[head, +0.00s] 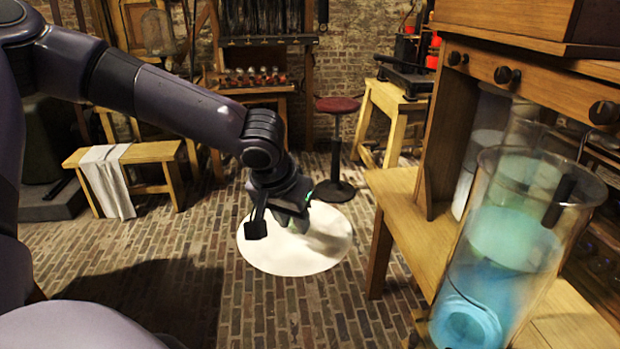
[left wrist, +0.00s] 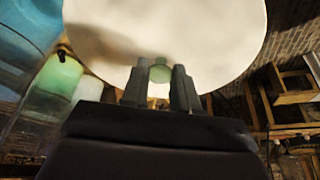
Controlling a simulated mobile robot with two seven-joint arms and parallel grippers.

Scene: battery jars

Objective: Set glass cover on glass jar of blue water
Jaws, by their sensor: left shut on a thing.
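The glass cover (head: 290,256) is a round, pale disc, held out over the brick floor to the left of the workbench. My left gripper (head: 292,214) is shut on it from above; its fingertips are partly hidden in the head view. In the left wrist view, the two fingers (left wrist: 160,88) close around a small greenish knob at the middle of the cover (left wrist: 215,35). The glass jar of blue water (head: 515,245) stands upright and open at the bench's right front, well apart from the cover. My right gripper is not in view.
The wooden bench (head: 400,205) has a shelf with dark knobs (head: 505,74) above it, behind the jar. Other glass jars (head: 487,135) stand behind the blue one. The floor between is clear.

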